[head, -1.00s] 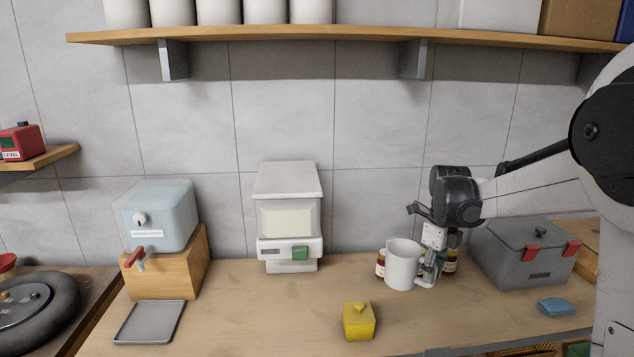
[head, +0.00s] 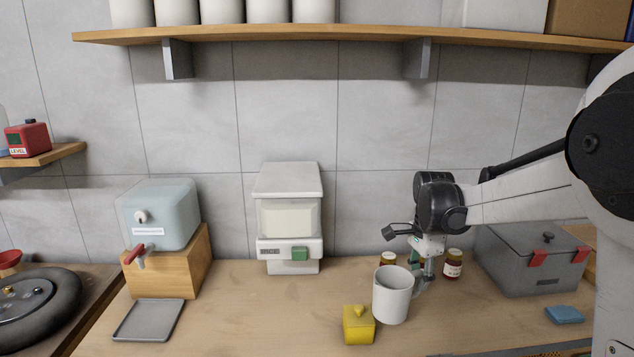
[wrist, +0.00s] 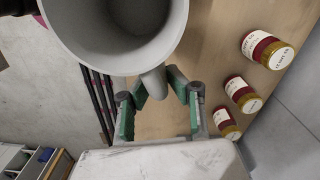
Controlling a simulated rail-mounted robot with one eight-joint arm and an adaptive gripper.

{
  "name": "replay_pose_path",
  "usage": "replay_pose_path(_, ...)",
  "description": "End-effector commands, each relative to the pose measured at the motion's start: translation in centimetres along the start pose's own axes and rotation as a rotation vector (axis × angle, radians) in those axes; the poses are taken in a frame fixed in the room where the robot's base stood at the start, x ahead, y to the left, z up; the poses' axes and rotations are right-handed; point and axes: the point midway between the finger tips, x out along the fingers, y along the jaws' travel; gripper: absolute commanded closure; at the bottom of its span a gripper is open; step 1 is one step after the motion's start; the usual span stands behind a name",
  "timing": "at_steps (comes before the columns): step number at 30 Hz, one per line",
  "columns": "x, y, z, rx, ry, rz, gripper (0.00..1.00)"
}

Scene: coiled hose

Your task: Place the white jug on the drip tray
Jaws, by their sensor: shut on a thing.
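The white jug (head: 391,297) is upright near the front of the wooden counter, just right of the yellow lidded box. My gripper (head: 421,283) is at its right side, shut on the handle. In the wrist view, the jug (wrist: 75,30) opens towards the camera and looks empty, and its handle sits between the green-padded fingers of my gripper (wrist: 160,92). I cannot tell whether its base clears the counter. The grey drip tray (head: 136,331) lies empty at the counter's left, below the red tap of the blue-grey dispenser (head: 158,214).
The yellow box (head: 358,328) stands close to the jug's left. A white rice dispenser (head: 288,220) stands at the back middle. Jars (head: 453,264) and a grey lidded box (head: 530,262) are behind and right. The counter between the drip tray and yellow box is clear.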

Motion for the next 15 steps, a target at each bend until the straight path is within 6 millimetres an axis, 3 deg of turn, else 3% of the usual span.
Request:
replay_pose_path(9,0.8,-0.9,2.7,-0.562,0.002,0.001,1.00)
replay_pose_path(15,1.2,-1.2,4.0,-0.845,0.003,0.001,1.00)
